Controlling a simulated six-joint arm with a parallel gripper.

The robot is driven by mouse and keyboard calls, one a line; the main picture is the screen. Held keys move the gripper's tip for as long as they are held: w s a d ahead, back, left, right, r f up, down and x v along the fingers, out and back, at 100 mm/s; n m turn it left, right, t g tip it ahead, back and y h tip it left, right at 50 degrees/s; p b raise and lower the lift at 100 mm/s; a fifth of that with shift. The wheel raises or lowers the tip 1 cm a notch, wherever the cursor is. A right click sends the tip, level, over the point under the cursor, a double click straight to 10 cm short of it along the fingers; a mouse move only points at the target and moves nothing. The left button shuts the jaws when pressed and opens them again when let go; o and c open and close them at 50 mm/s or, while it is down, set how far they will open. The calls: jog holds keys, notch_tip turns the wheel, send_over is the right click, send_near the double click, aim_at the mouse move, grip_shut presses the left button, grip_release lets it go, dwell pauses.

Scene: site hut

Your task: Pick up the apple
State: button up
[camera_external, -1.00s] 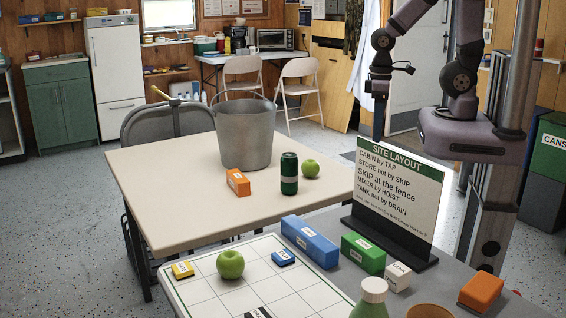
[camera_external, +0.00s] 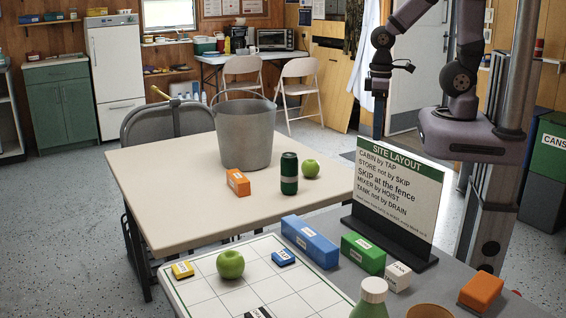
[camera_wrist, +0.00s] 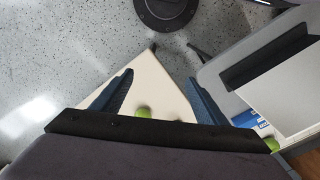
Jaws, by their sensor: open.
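One green apple (camera_external: 310,168) sits on the beige table, just right of a dark green can (camera_external: 289,173). A second green apple (camera_external: 231,264) sits on the white gridded board (camera_external: 205,291) in the foreground. My gripper (camera_external: 378,128) hangs high at the back right, clear of both apples. In the wrist view my gripper (camera_wrist: 160,78) has its two fingers spread, with nothing held. A green round thing (camera_wrist: 144,112), partly hidden by the gripper body, shows between the fingers over the beige surface. Another green patch (camera_wrist: 271,144) shows at lower right; I cannot tell what it is.
A grey bucket (camera_external: 245,140) and an orange block (camera_external: 238,182) stand on the beige table (camera_external: 175,205). An upright sign (camera_external: 397,200) stands on the grey table beside blue (camera_external: 310,242), green (camera_external: 363,253) and white blocks (camera_external: 397,277). A bottle (camera_external: 371,300) stands in front.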

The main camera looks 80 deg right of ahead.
jog(key=w+d+r+n+t+h, duration=0.1)
jog(key=w+r+n+t+h, duration=0.15)
jog(key=w+n, duration=0.4)
jog(key=w+r+n+t+h, duration=0.1)
jog(key=w+r+n+h, duration=0.2)
jog(key=w+n, duration=0.35)
jog(key=w+a+r+n+t+b, duration=0.1)
jog(key=w+a+n+t, duration=0.3)
jog(key=w+a, duration=0.3)
jog(key=n+t+y, duration=0.4)
jog(key=n+y, duration=0.8)
jog(key=n, duration=1.3)
send_over(239, 255)
jog(key=s+d, duration=0.3)
jog(key=s, duration=0.1)
notch_tip(239, 255, down, 2)
jog(key=shift+y, duration=0.25)
jog(key=f, duration=1.6)
jog(key=shift+s+a+f+b, duration=0.2)
jog(key=shift+s+f+b, duration=0.1)
jog(key=shift+b, duration=0.1)
jog(key=shift+f, duration=0.4)
